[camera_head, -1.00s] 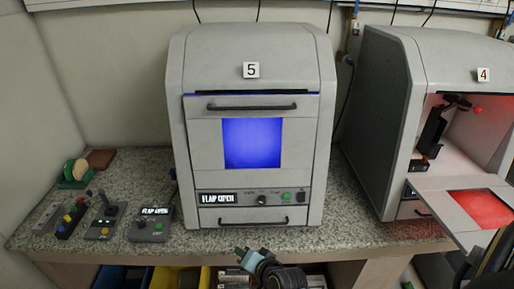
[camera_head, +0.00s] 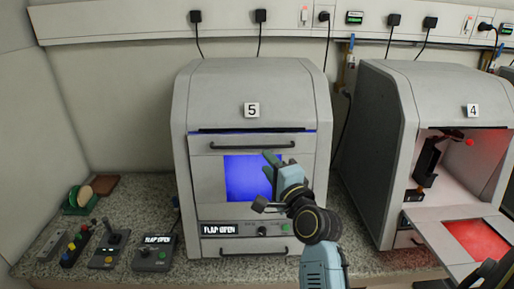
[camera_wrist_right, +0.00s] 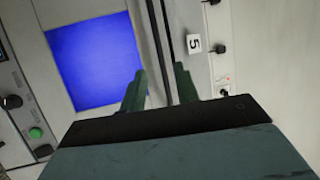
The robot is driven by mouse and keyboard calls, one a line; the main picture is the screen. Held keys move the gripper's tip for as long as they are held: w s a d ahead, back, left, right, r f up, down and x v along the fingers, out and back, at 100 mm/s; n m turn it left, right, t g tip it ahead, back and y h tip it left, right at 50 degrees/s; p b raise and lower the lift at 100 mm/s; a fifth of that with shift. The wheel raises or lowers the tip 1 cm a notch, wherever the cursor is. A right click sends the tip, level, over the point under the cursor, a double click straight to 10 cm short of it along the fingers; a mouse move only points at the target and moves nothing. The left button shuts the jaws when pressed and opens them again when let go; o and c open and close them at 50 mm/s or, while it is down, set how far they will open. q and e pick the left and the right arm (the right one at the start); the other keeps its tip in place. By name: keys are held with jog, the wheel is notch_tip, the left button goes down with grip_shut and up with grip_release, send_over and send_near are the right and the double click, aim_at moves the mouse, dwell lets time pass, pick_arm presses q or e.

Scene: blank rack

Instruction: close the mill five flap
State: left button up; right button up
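Mill five (camera_head: 340,95) is the grey machine marked 5 in the middle of the head view. Its flap (camera_head: 207,175), with a blue window and a dark top handle (camera_head: 252,146), stands nearly upright. A thin blue-lit gap shows along its top edge, and the display (camera_head: 218,230) reads FLAP OPEN. My right gripper (camera_head: 266,181) is raised in front of the flap, overlapping the window's right side and below the handle. In the right wrist view its two green fingers (camera_wrist_right: 160,72) are apart with nothing between them. Contact with the flap cannot be told. My left gripper is out of view.
Mill four (camera_head: 385,130) stands at the right with its flap (camera_head: 455,232) lowered outward and red light inside. A control box (camera_head: 153,253), a joystick box (camera_head: 108,250) and a button box (camera_head: 75,247) sit on the speckled counter (camera_head: 195,268) at the left.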

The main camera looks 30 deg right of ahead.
jog(key=w+d, duration=0.1)
jog(key=w, duration=0.6)
jog(key=shift+w+r+p, duration=0.15)
jog(key=shift+w+p, duration=0.05)
jog(key=shift+p, duration=0.15)
jog(key=shift+d, duration=0.1)
grip_shut()
